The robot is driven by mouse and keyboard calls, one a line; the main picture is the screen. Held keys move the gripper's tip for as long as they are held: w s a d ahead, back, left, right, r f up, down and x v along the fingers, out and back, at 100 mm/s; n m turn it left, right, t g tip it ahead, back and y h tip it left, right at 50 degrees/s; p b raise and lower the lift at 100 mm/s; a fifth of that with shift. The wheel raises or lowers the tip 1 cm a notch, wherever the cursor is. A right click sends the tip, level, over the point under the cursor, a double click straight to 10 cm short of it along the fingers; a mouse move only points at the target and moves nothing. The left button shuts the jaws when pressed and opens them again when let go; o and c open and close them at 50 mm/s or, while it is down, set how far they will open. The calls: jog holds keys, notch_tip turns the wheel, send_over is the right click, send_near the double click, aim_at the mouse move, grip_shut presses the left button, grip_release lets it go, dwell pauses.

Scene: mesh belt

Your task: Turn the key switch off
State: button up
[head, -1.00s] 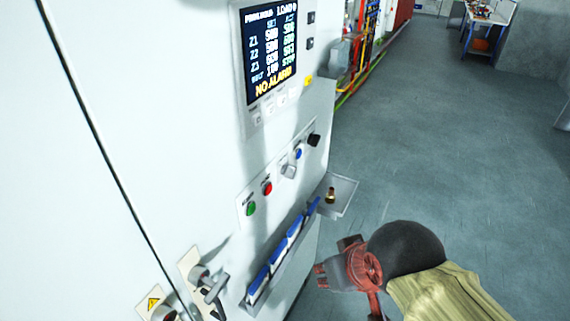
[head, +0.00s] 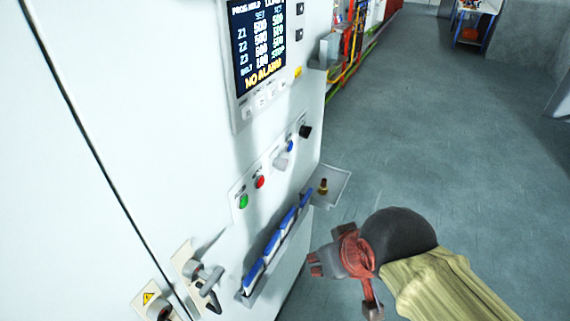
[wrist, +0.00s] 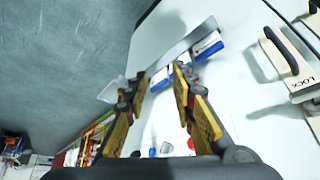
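The white cabinet's control strip (head: 236,188) carries a green button (head: 243,201), a red button (head: 260,182), a pale grey switch (head: 281,163), a blue button (head: 290,146) and a black knob (head: 304,131). Which one is the key switch I cannot tell for sure; no key is clearly visible. My gripper (head: 316,263) is in front of the cabinet, below and right of the strip, apart from it. In the wrist view my gripper (wrist: 160,82) has its yellow-and-dark fingers apart with nothing between them. The strip's buttons there are partly hidden behind the gripper.
A ledge with blue-and-white items (head: 270,251) sits below the strip. A small tray (head: 337,182) holding a brass-coloured piece (head: 323,185) juts from the cabinet edge. A lever handle (head: 207,280) is at lower left. Grey floor (head: 430,130) to the right is clear.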

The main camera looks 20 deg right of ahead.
jog(key=w+d+f+m+g+p, duration=0.1)
jog(key=d+m+g+p, duration=0.3)
jog(key=p, duration=0.4)
jog(key=m+t+y+p, duration=1.1)
jog(key=m+y+p, duration=0.3)
jog(key=m, duration=1.5)
send_near(281, 164)
jog(key=h+p, duration=0.1)
jog(key=p+x, duration=0.2)
jog(key=x, duration=0.6)
jog(key=shift+r, duration=0.4)
jog(key=shift+w, duration=0.1)
jog(key=shift+c, duration=0.4)
grip_shut()
